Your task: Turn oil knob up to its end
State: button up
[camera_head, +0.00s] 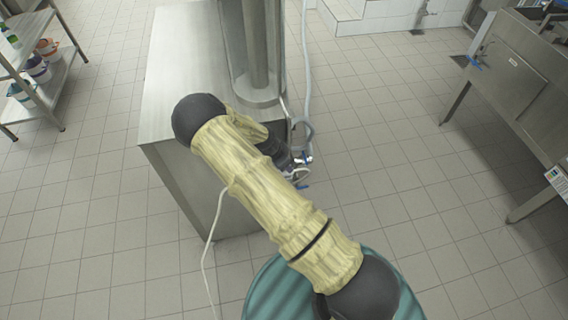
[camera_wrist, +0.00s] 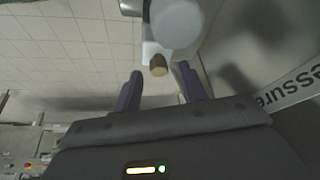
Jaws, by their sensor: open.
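In the wrist view my gripper (camera_wrist: 161,72) is open, with its two dark purple fingers apart. A white fitting (camera_wrist: 153,50) with a short brownish round end (camera_wrist: 158,67) shows between and just beyond the fingertips. I cannot tell whether this is the oil knob; no label on it is readable. In the head view my gripper is mostly hidden behind my cream-covered arm, at the right side of the steel machine. Small blue handles (camera_head: 303,185) with white fittings show there beside it.
The steel machine (camera_head: 180,75) carries a tall cylinder (camera_head: 252,60), with a grey hose (camera_head: 306,60) to its right. A label reading "essure" (camera_wrist: 289,92) is at the wrist view's right. A shelf (camera_head: 50,95) stands left, a steel table (camera_head: 520,75) right. Tiled floor lies between.

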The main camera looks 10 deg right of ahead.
jog(key=v, duration=1.6)
jog(key=shift+a+r+b, duration=0.15)
jog(key=shift+a+b, duration=0.05)
jog(key=shift+b, duration=0.2)
jog(key=shift+s, duration=0.1)
jog(key=s+d+r+n+y, duration=0.2)
jog(key=s+r+n, duration=0.4)
jog(key=s, duration=0.3)
jog(key=s+d+r+n+t+y, duration=0.1)
jog(key=s+d+r+n+y, duration=0.1)
jog(key=s+d+r+n, duration=0.3)
jog(key=s+r+n, duration=0.1)
jog(key=s+n, duration=0.1)
jog(key=s, duration=0.2)
jog(key=shift+s+r+n, duration=0.2)
jog(key=shift+s+n, duration=0.1)
jog(key=shift+c, duration=0.6)
